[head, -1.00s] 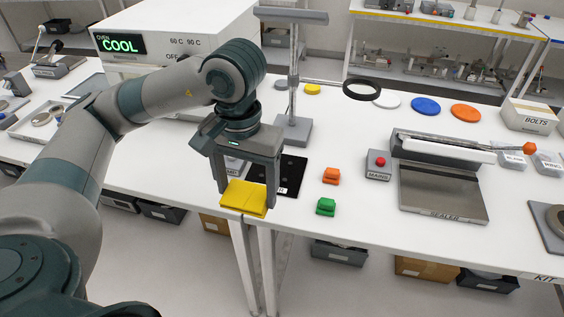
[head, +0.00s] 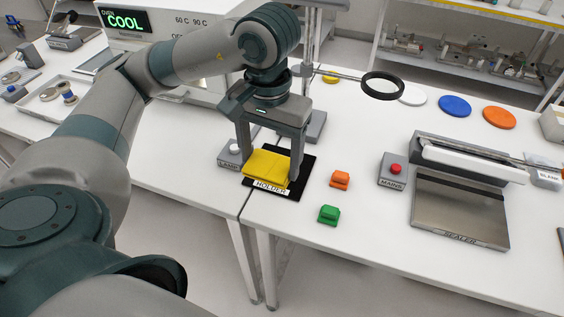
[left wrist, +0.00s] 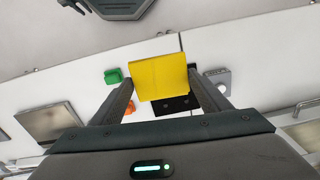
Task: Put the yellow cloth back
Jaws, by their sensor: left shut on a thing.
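The yellow cloth (head: 265,163), a folded pad, is between the fingers of my left gripper (head: 268,168), which is shut on it. It also shows between the fingers in the left wrist view (left wrist: 160,76). In the head view the cloth is over the black mat labelled HOLDER (head: 305,165), covering much of it. The mat shows partly behind the cloth in the left wrist view (left wrist: 178,104). I cannot tell whether the cloth touches the mat. My right gripper is not in view.
A small orange piece (head: 340,179) and a green piece (head: 329,214) lie right of the mat. The lamp switch box (head: 232,155) is just left of it, and a lamp stand (head: 316,125) behind. The mains box (head: 393,170) and sealer (head: 460,210) stand further right.

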